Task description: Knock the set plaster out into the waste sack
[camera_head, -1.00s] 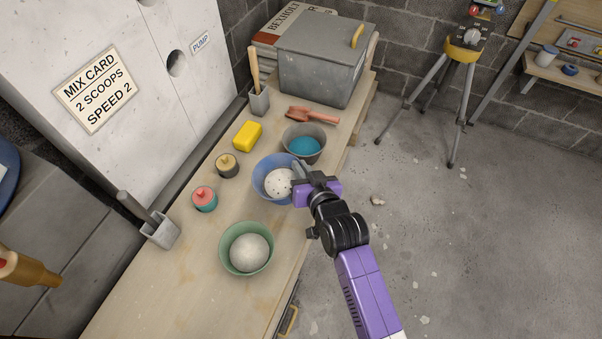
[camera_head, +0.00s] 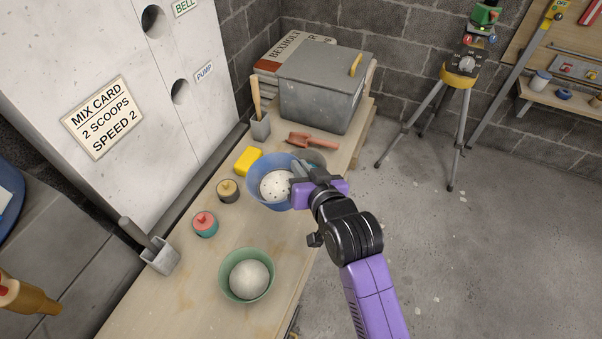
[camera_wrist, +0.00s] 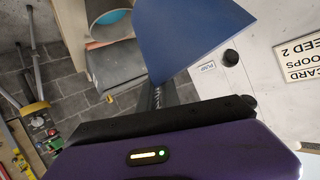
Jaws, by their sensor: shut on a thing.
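My gripper (camera_head: 300,175) is shut on the right side of the rim of a blue bowl (camera_head: 263,193). The bowl is roughly upright and appears raised above the bench. A pale lump with dark specks (camera_head: 275,185) lies in it. In the wrist view the bowl's blue wall (camera_wrist: 190,30) fills the upper middle; the fingertips are not clear there. A green bowl (camera_head: 232,290) with a smooth pale lump (camera_head: 249,280) stands on the bench nearer to me. I see no waste sack in these views.
The bench (camera_head: 190,290) runs along a white panel. A grey bowl (camera_head: 316,157) is partly hidden behind my gripper. The floor at right is clear up to a tripod (camera_head: 458,80).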

